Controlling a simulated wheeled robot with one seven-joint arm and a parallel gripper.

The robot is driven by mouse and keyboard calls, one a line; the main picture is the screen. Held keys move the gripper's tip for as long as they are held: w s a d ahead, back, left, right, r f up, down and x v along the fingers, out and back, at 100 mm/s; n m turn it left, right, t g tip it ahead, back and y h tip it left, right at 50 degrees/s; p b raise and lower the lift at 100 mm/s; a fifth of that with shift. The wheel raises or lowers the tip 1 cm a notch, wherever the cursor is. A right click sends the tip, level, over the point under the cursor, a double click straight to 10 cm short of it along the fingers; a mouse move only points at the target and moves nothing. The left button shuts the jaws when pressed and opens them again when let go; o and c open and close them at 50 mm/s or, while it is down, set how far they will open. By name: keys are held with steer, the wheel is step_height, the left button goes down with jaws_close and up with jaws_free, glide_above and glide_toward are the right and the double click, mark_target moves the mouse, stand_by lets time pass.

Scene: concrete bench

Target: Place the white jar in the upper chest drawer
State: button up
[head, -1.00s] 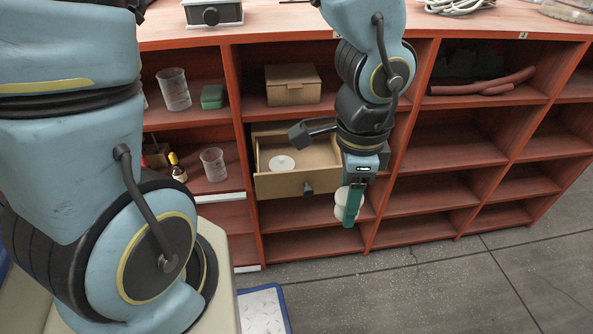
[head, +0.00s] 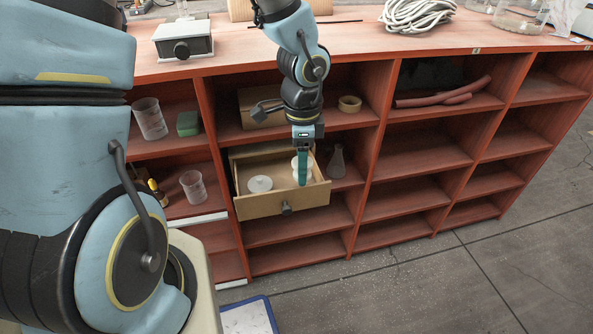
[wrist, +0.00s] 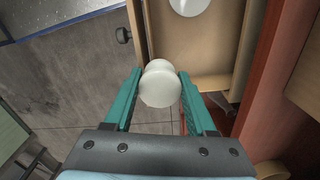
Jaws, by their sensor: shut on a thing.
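The white jar (wrist: 160,84) is held between the two teal fingers of my gripper (wrist: 158,90) in the wrist view. In the head view my gripper (head: 303,168) is over the right part of the open upper drawer (head: 262,206), and the jar (head: 296,166) shows pale behind the finger. I cannot tell whether the jar touches the drawer floor. A white round disc-like thing (head: 260,184) lies in the left part of the drawer; it also shows at the top of the wrist view (wrist: 188,4). The drawer has a dark knob (head: 287,208).
Red shelving surrounds the drawer. A clear beaker (head: 193,186) stands to its left and a grey flask (head: 337,162) to its right. A cardboard box (head: 258,108) and a tape roll (head: 350,103) are on the shelf above. Shelves at lower right are empty.

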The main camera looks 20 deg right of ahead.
mark_target(296, 175)
steer(key=w, duration=0.1)
steer(key=w+f, duration=0.2)
steer(key=w, duration=0.1)
steer(key=shift+d+f, duration=0.25)
step_height(296, 175, down, 4)
steer(key=shift+f+b, duration=0.1)
steer(key=shift+b, duration=0.7)
steer(key=shift+w+f, duration=0.2)
steer(key=shift+w, duration=0.05)
steer(key=shift+f, duration=0.15)
steer(key=o, duration=1.1)
steer(key=shift+c, duration=0.2)
